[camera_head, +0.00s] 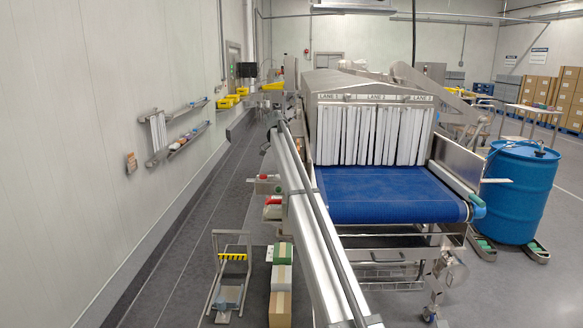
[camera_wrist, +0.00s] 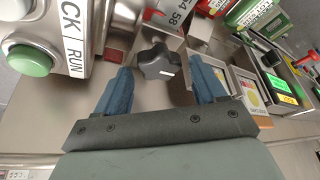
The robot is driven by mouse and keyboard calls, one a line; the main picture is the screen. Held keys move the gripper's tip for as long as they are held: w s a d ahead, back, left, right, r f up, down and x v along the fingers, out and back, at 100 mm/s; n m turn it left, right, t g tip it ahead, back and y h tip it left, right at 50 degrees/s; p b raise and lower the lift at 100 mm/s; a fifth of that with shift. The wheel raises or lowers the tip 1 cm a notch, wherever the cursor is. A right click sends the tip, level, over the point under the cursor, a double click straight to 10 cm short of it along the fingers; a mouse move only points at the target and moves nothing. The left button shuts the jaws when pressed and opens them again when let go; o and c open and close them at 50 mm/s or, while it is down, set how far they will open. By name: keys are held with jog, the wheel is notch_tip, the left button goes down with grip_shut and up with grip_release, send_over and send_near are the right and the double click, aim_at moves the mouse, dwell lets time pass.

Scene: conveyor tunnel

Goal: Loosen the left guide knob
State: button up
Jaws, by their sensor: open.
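In the wrist view a dark grey lobed knob (camera_wrist: 155,64) with a small white mark sits on a metal bracket. It is the only such knob I can make out, and no label shows whether it is the left one. My gripper (camera_wrist: 160,70) is open, with one blue finger on each side of the knob. Gaps show between the knob and both fingers, so they do not appear to touch it. The knob cannot be made out in the head view.
A panel with a green button (camera_wrist: 30,60) and a RUN label is close to the left finger. In the head view a blue conveyor belt (camera_head: 390,194) leaves the strip-curtained tunnel (camera_head: 370,86); a blue drum (camera_head: 522,190) stands at right.

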jog(key=shift+d+f, duration=0.1)
jog(key=shift+f, duration=0.15)
jog(key=shift+c, duration=0.3)
jog(key=c, duration=1)
jog(key=shift+n, duration=0.4)
jog(key=shift+d+n+t+y, duration=0.1)
jog(key=shift+n+t+y, duration=0.3)
jog(key=shift+n, duration=0.6)
jog(key=n, duration=0.2)
jog(key=n+y, duration=0.1)
jog(key=n, duration=0.1)
jog(key=shift+n+t+y, duration=0.3)
jog(key=shift+t, duration=0.1)
jog(key=n+y, duration=0.1)
jog(key=n, duration=0.2)
jog(key=n+y, duration=0.1)
jog(key=n, duration=0.2)
jog(key=shift+d+y, duration=0.1)
jog(key=shift+y, duration=0.2)
jog(key=shift+n, duration=0.3)
